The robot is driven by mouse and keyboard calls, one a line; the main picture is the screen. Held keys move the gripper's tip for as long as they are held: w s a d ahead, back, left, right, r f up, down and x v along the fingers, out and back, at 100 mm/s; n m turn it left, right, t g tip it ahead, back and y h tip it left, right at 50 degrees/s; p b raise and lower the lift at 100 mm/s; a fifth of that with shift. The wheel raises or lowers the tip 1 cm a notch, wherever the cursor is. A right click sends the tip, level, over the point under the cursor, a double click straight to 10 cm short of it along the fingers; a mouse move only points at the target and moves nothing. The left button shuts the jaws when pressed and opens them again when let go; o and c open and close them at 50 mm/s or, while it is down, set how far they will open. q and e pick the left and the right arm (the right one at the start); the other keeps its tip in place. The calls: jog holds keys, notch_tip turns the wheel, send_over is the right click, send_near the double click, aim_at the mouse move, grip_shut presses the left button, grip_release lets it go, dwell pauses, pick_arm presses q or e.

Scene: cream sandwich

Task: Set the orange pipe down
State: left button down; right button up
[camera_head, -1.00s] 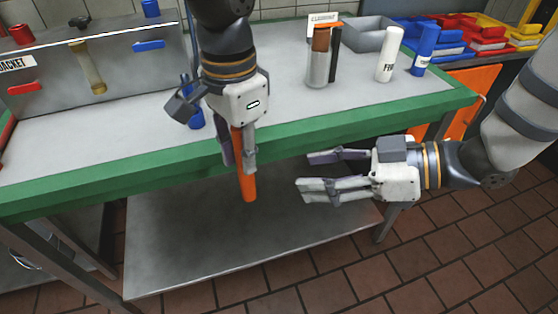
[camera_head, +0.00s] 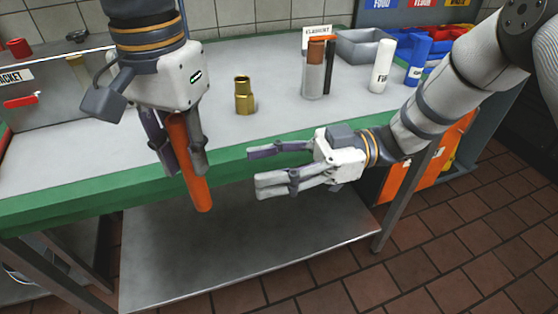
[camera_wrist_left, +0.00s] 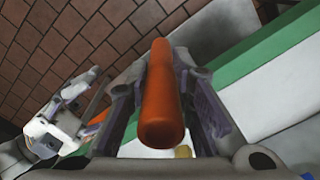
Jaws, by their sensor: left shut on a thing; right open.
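The orange pipe (camera_head: 197,190) is held in my left gripper (camera_head: 183,150), which is shut on it. It hangs down, slightly tilted, in front of the table's green front edge, with its lower end below that edge. In the left wrist view the pipe (camera_wrist_left: 160,95) runs between the two fingers. My right gripper (camera_head: 262,168) is open and empty, to the right of the pipe, near the green edge, its fingers pointing left.
A brass fitting (camera_head: 244,97) stands on the grey worktop (camera_head: 275,70). A lower metal shelf (camera_head: 240,262) is under the table. The worktop's middle is mostly clear.

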aim_at(201, 179)
jog(key=a, duration=0.3)
jog(key=s+a, duration=0.1)
jog(key=a, duration=0.2)
jog(key=s+a, duration=0.1)
jog(key=a, duration=0.3)
grip_shut()
pick_arm(q)
jog(key=c, duration=1.3)
grip_release()
jog(key=shift+c, duration=0.2)
